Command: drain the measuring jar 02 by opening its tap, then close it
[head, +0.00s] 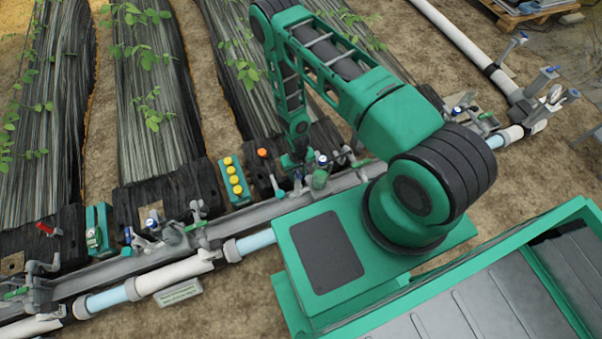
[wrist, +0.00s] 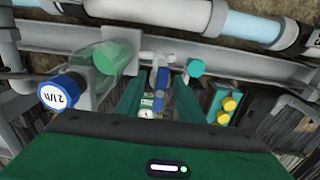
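My gripper (wrist: 158,98) shows in the wrist view with its two green fingers apart. A blue tap handle (wrist: 160,86) lies between the fingers, with a gap visible on each side. A clear jar (wrist: 88,66) with a green end (wrist: 113,57) lies just left of the fingers. A blue cap (wrist: 62,93) with a white marked face stands beside it; I cannot read the mark surely. In the head view my gripper (head: 297,158) reaches down at the pipe rail, close to the greenish jar (head: 320,179). The fingertips and tap are too small there to make out.
A grey rail (head: 250,215) and pipe (head: 180,272) run along the row.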

